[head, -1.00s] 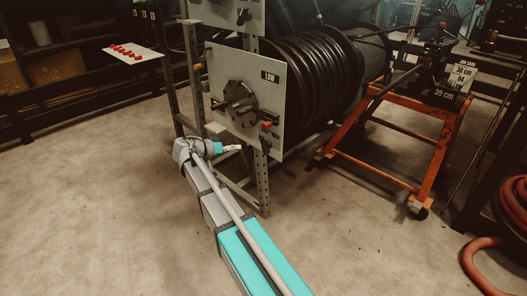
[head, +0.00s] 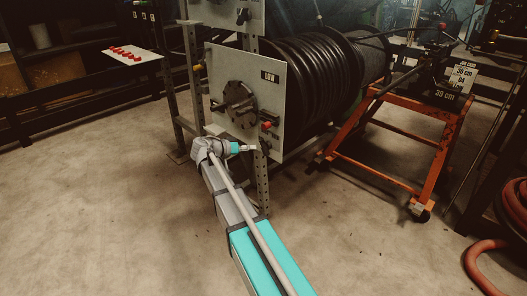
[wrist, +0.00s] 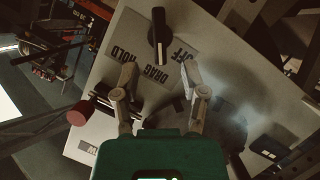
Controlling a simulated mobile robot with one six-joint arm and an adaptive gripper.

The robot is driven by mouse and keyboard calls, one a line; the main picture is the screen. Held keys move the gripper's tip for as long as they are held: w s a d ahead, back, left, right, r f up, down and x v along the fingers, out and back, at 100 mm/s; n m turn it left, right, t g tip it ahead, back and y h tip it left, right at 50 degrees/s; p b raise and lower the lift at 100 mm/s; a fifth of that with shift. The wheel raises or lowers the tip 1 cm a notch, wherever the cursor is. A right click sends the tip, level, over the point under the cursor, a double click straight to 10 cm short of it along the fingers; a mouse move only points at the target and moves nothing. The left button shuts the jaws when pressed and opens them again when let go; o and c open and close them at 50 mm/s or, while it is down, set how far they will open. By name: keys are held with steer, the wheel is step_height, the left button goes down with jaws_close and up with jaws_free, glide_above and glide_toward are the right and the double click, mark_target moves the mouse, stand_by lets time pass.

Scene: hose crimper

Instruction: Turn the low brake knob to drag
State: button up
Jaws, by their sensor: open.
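The low brake knob (wrist: 158,36) is a black bar-shaped handle on a pale panel at the top middle of the wrist view. A white line marks its lower end. The grey label plate (wrist: 147,84) beside it shows HOLD, DRAG and OFF upside down. The line points down toward the plate, roughly at DRAG, but I cannot tell the exact setting. My gripper (wrist: 159,68) is open and empty, its fingers apart over the plate and short of the knob. In the head view my gripper (head: 248,148) is at the lower right of the LOW panel (head: 215,70).
A red-ended handle (wrist: 78,114) sticks out left of my gripper in the wrist view. A dark hub (head: 238,97) is on the LOW panel, with a black hose reel (head: 305,85) behind. An orange cart frame (head: 430,180) stands right. The floor in front is clear.

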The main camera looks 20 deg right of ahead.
mark_target(263, 151)
steer(key=shift+b+x, duration=0.95)
steer(key=shift+x, duration=2.6)
steer(key=shift+r, duration=0.1)
jaws_close()
